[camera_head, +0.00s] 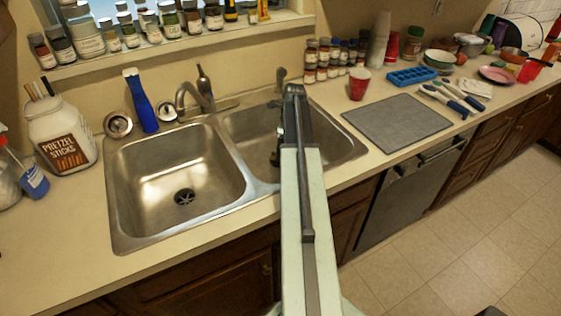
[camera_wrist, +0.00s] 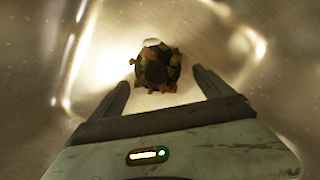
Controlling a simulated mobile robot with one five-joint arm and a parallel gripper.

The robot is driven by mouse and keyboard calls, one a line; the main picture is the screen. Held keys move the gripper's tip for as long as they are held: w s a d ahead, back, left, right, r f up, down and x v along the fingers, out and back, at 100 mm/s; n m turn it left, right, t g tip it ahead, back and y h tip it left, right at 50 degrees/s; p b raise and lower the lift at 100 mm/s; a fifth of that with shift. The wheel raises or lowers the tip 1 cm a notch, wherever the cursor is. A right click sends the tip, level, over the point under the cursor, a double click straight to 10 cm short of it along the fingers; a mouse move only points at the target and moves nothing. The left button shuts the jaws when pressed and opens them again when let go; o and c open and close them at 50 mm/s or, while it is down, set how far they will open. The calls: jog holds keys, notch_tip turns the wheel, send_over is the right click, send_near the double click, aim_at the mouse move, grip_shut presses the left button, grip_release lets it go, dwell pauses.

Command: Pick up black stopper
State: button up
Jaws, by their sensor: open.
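A dark round object (camera_wrist: 155,68) lies on the steel floor of a sink basin in the wrist view. It has a black centre and a mottled green-brown knobbed edge; it appears to be the black stopper. A small pale patch shows at its far edge. My gripper (camera_wrist: 165,88) is open and empty, with one finger to the left and one to the right of the object, both apart from it. In the head view my arm reaches over the right basin (camera_head: 242,124) of the sink, and it hides part of that basin. The object is not visible there.
The basin walls (camera_wrist: 80,40) curve up around my gripper. The empty left basin (camera_head: 150,160) has a drain. The faucet (camera_head: 195,92) stands behind. A red cup (camera_head: 359,85) and a grey mat (camera_head: 397,122) are on the counter at right, a blue bottle (camera_head: 140,100) at left.

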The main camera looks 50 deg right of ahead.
jog(key=f+b, duration=0.3)
jog(key=a+f+b, duration=0.1)
jog(key=f, duration=0.1)
jog(key=shift+w+f+b, duration=0.1)
jog(key=shift+w+b, duration=0.1)
jog(key=shift+b, duration=0.1)
jog(key=shift+r, duration=0.2)
jog(key=c, duration=1.6)
